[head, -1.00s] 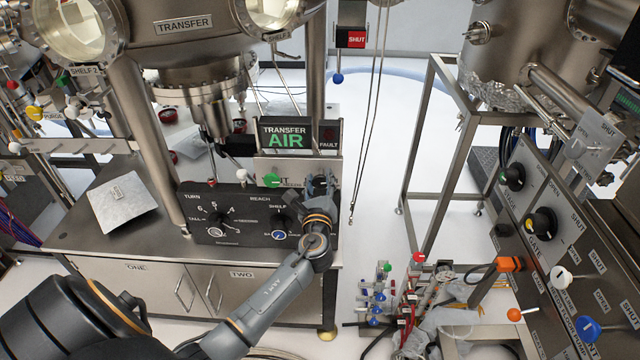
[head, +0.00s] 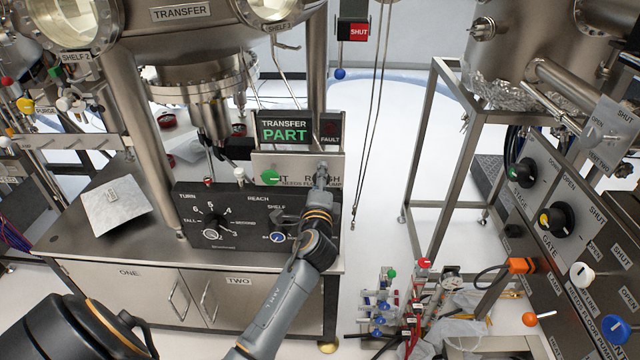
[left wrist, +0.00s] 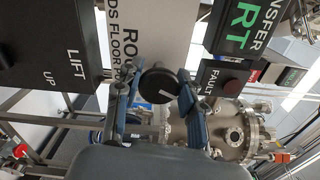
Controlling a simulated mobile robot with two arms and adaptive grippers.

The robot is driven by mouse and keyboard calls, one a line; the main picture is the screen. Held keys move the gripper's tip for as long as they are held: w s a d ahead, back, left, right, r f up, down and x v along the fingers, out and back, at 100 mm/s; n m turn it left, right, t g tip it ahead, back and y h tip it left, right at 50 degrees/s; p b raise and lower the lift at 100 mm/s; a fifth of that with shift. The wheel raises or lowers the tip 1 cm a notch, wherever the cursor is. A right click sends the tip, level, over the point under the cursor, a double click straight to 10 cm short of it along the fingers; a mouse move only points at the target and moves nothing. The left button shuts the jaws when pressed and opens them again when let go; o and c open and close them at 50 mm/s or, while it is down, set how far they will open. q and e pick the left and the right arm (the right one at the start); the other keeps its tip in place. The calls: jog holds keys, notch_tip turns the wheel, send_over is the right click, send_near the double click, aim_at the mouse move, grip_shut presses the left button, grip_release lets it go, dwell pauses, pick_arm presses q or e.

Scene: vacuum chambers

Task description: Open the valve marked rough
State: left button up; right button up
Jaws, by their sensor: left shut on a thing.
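The rough valve's black knob with a white line (left wrist: 158,85) shows in the left wrist view, below a plate lettered "RO…" and "…DS FLOOR". My left gripper (left wrist: 156,98) is shut on this knob, one blue-grey finger on each side. In the head view my left gripper (head: 321,180) is at the right end of the pale valve plate (head: 293,162), by the "ROUGH" lettering, and hides the knob. My right gripper is in neither view.
A green vent knob (head: 269,178) sits on the same plate, left of my gripper. Below is a black panel (head: 232,215) with dials. A FAULT box (head: 330,129) is close above my gripper. Cables (head: 372,120) hang to the right.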

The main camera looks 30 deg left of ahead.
pick_arm(q)
jog(key=n+b, duration=0.1)
jog(key=n, duration=0.1)
jog(key=n+b, duration=0.1)
jog(key=n, duration=0.1)
jog(key=shift+f+n, duration=0.2)
jog(key=shift+n, duration=0.1)
dwell(0.5)
jog(key=o, duration=1.2)
jog(key=v, duration=0.7)
jog(key=shift+s+d, duration=0.2)
